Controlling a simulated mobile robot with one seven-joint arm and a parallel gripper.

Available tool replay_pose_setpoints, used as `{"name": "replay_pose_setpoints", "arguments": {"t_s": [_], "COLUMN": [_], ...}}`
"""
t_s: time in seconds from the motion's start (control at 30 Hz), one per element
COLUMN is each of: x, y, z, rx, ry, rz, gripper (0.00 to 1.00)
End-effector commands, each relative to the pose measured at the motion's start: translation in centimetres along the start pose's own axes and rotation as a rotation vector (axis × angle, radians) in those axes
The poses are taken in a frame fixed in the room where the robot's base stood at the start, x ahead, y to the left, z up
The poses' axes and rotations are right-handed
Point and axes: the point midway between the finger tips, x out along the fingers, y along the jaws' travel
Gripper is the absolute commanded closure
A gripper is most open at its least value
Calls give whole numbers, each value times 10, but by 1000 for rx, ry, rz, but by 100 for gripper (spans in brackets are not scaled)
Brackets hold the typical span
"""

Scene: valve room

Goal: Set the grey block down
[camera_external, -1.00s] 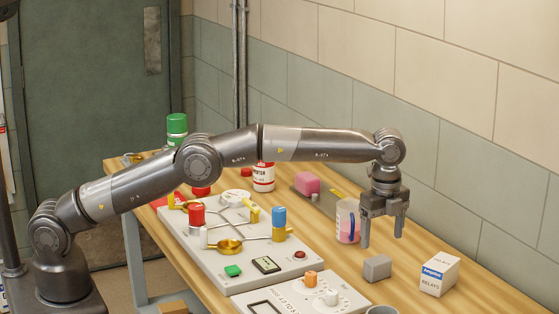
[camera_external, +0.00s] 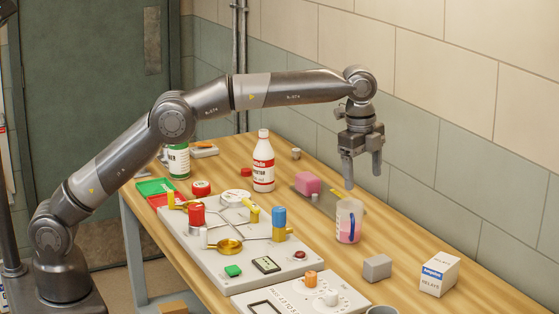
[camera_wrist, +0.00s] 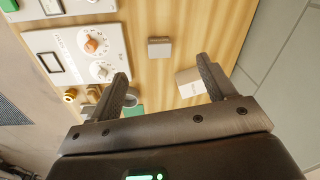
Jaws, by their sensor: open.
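The grey block (camera_external: 377,268) rests flat on the wooden table, between the relay box and the white panels. It also shows in the wrist view (camera_wrist: 160,47), standing alone on the wood with nothing touching it. My gripper (camera_external: 362,178) is open and empty, raised well above the table and behind the block, over the area of the beaker. In the wrist view its two fingers (camera_wrist: 165,80) are spread wide with nothing between them.
A beaker with pink liquid (camera_external: 348,222) stands below my gripper. A relay box (camera_external: 439,274) is right of the block. The valve panel (camera_external: 232,240) and dial panel (camera_external: 330,288) lie to the left. A white bottle (camera_external: 263,162) and pink sponge (camera_external: 307,183) stand farther back.

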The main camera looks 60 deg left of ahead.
Motion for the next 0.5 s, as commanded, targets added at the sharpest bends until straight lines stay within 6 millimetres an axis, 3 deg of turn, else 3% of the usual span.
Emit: {"name": "replay_pose_setpoints", "arguments": {"t_s": [0.03,0.2,0.5], "x": [-17,-60,-111], "y": [2,15,63], "z": [16,65,157], "rx": [-41,-186,-443], "ry": [7,33,84], "rz": [-12,-54,-120], "gripper": [24,24,24]}}
